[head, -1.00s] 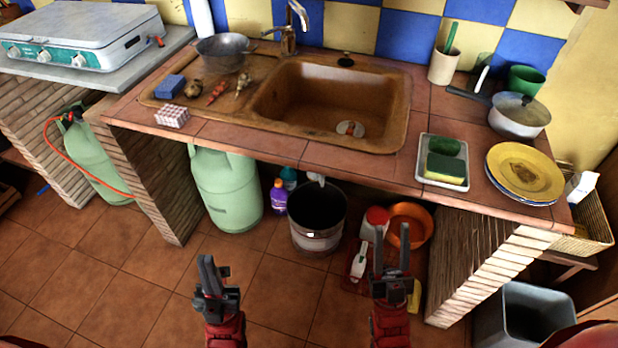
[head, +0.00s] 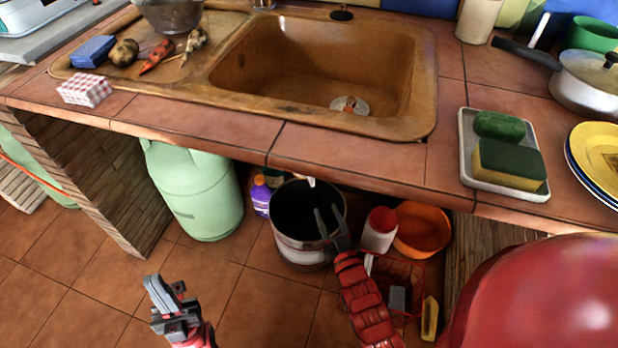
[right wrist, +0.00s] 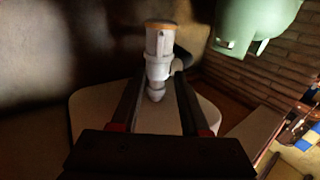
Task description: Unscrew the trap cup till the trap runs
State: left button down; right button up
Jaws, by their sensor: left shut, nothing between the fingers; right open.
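The trap (right wrist: 158,68) shows in the right wrist view as a white, stepped pipe fitting with an orange-yellow end. That view looks upside down, so the wide end (right wrist: 160,40) is likely the cup. In the head view only a small white tip of the trap (head: 311,181) shows below the counter edge, above the bucket (head: 300,252). My right gripper (head: 328,226) is open and empty, in front of the bucket; in the right wrist view its fingers (right wrist: 158,88) point toward the trap, one on each side in the picture. Contact cannot be told. My left gripper (head: 158,290) is shut and empty, low over the floor.
A green gas bottle (head: 195,190) and a purple bottle (head: 260,195) stand left of the bucket. A white red-capped container (head: 379,232), an orange bowl (head: 420,232) and a red basket (head: 412,272) are to its right. The counter edge (head: 350,175) overhangs them.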

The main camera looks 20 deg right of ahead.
aim_at(313, 181)
jog(key=w+b, duration=0.2)
jog(key=w, duration=1.1)
jog(key=shift+w+b, duration=0.3)
jog(key=shift+c, duration=0.3)
grip_shut()
jog(key=shift+f, duration=0.1)
dwell(0.3)
